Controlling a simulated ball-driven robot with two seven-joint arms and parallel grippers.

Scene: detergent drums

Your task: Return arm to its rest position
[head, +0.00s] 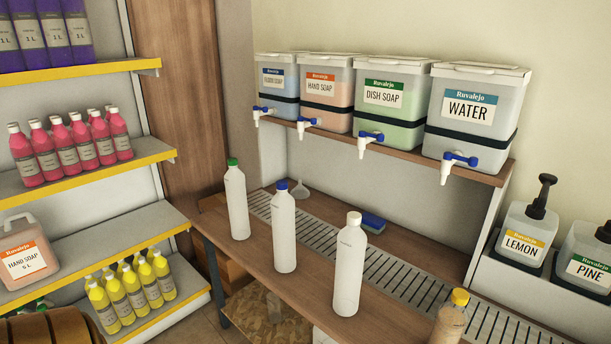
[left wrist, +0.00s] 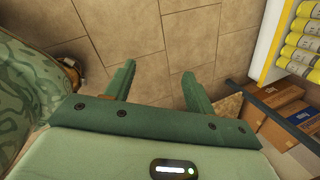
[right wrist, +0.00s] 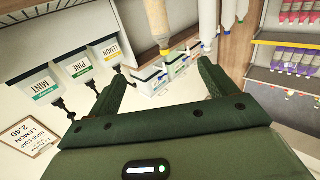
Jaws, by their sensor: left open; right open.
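Neither gripper shows in the head view. In the left wrist view my left gripper (left wrist: 158,80) is open and empty, its two green fingers apart over the tiled floor. In the right wrist view my right gripper (right wrist: 163,76) is open with nothing between its fingers. A bottle with a yellow cap (right wrist: 157,20) appears beyond the right fingertips, apart from them; a yellow-capped bottle with brownish contents also stands at the counter's front in the head view (head: 447,325).
White bottles with green (head: 237,205), blue (head: 284,235) and white (head: 349,270) caps stand on the wooden counter (head: 395,320). Tap dispensers, including water (head: 470,135), sit on a shelf above. Pump dispensers (head: 522,238) stand right. Stocked shelves (head: 85,165) are left; floor (left wrist: 150,30) is clear below.

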